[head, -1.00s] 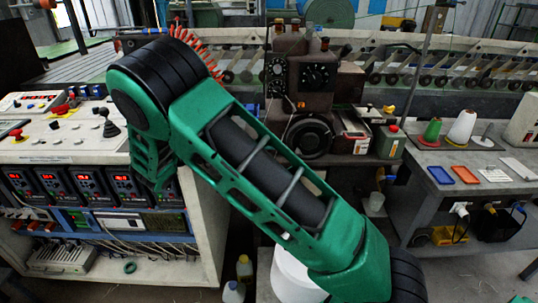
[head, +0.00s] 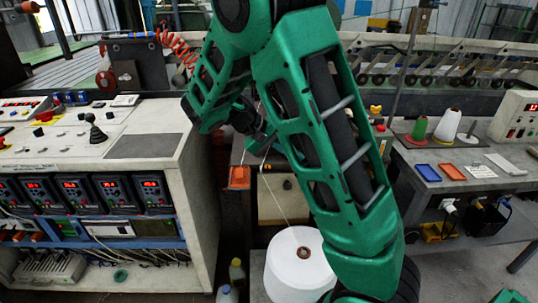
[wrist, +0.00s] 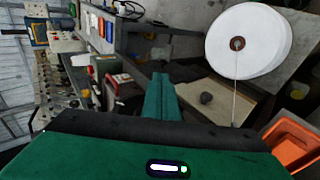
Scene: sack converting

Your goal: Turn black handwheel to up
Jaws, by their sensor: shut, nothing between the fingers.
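The black handwheel is hidden in the head view, where my green arm covers the front of the brown machine. I cannot make it out for sure in the wrist view either. My gripper (head: 262,143) is at the machine's front, above the pale panel, partly covered by my arm. In the wrist view my gripper's two green fingers (wrist: 160,97) are together with nothing between them. A small dark knob (wrist: 207,98) sits on a pale panel to the right of the fingers, apart from them; the knob also shows in the head view (head: 287,185).
A white thread cone (head: 285,272) stands low in front, its thread running up near my gripper. An orange bin (head: 239,177) is left of the pale panel. A control console (head: 150,148) stands at left, a grey bench (head: 410,157) with cones and trays at right.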

